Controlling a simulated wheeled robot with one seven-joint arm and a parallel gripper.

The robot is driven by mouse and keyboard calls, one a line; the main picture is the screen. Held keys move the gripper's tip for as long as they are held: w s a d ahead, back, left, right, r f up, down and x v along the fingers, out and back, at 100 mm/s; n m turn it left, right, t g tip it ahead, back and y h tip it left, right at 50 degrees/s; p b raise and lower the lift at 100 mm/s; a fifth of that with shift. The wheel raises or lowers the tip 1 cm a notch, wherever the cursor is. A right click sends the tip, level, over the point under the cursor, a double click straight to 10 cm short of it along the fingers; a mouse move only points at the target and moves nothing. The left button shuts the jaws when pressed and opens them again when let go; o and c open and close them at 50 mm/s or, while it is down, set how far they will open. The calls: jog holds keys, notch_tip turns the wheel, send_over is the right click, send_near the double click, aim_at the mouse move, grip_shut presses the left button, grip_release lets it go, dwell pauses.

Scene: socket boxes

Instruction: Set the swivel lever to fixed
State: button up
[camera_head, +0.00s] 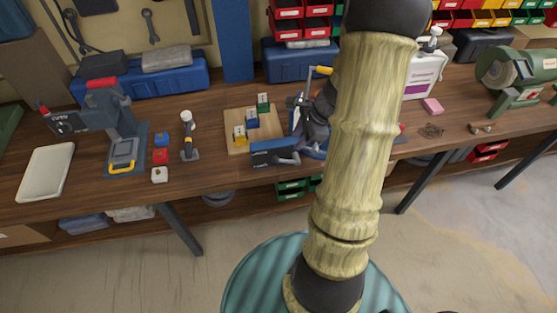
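A blue vise-like device (275,153) stands on the workbench (225,180), right of the picture's middle and partly behind my arm. A yellow handle (321,71) sticks out above it, left of my arm. I cannot tell whether this is the swivel lever, and no fixed or free marking is readable. My gripper (299,104) appears as dark grey parts over or beside the device, largely hidden by my arm. The view does not show whether its fingers touch anything or how far apart they are.
Left of the device, a wooden board (237,113) carries yellow, blue and green blocks. Farther left are a small upright tool (188,137), a grey press with a red handle (103,83) and a white tray (46,172). A green grinder (510,75) stands at right.

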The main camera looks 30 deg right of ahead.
aim_at(280, 160)
jog(key=b+x, duration=0.1)
jog(key=x, duration=1.4)
jog(key=shift+f, duration=0.15)
jog(key=shift+d, duration=0.1)
jog(key=shift+c, duration=0.3)
grip_shut()
